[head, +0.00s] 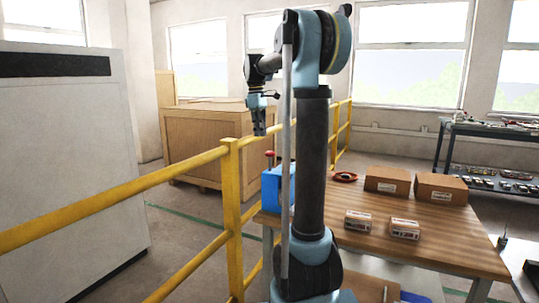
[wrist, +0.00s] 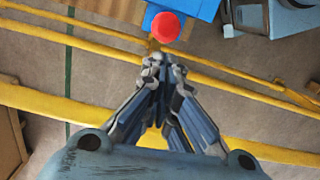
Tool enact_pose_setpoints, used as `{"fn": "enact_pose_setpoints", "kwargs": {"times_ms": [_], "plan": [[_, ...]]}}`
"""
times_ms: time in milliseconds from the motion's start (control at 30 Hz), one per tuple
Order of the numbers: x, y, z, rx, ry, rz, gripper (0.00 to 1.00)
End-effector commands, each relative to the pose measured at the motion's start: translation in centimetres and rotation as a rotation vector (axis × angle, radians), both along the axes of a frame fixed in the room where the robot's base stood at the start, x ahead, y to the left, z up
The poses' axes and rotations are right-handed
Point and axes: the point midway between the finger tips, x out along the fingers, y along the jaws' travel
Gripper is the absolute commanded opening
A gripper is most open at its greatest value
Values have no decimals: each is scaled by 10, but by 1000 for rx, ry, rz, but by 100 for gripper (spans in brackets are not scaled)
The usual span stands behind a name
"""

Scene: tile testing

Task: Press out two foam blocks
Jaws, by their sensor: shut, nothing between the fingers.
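My gripper (head: 259,129) hangs pointing down, left of my arm column, above and slightly left of a blue press-like device (head: 271,188). It is shut and empty; in the wrist view its fingertips (wrist: 161,62) meet just below a red knob (wrist: 166,27). The knob tops the blue device (wrist: 199,8), and also shows in the head view (head: 269,154). I cannot tell whether the fingertips touch the knob, but in the head view they appear apart. Two small pale packs with red marks, a left pack (head: 357,220) and a right pack (head: 405,228), lie on the wooden table (head: 450,250). No foam block is clearly recognisable.
Two brown cartons (head: 388,180) (head: 441,188) and a red-black ring-like item (head: 345,177) stand at the table's back. A yellow railing (head: 232,190) runs left of the table. A dark shelf (head: 490,130) is at right. My column hides part of the table.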

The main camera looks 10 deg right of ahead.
Motion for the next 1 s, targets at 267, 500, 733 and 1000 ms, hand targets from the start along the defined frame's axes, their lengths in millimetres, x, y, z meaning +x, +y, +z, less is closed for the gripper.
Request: {"fn": "enact_pose_setpoints", "kwargs": {"times_ms": [267, 500, 733, 1000], "plan": [[1, 1, 15, 0, 0, 0, 0], [1, 1, 15, 0, 0, 0, 0], [1, 1, 15, 0, 0, 0, 0], [1, 1, 14, 0, 0, 0, 0]]}}
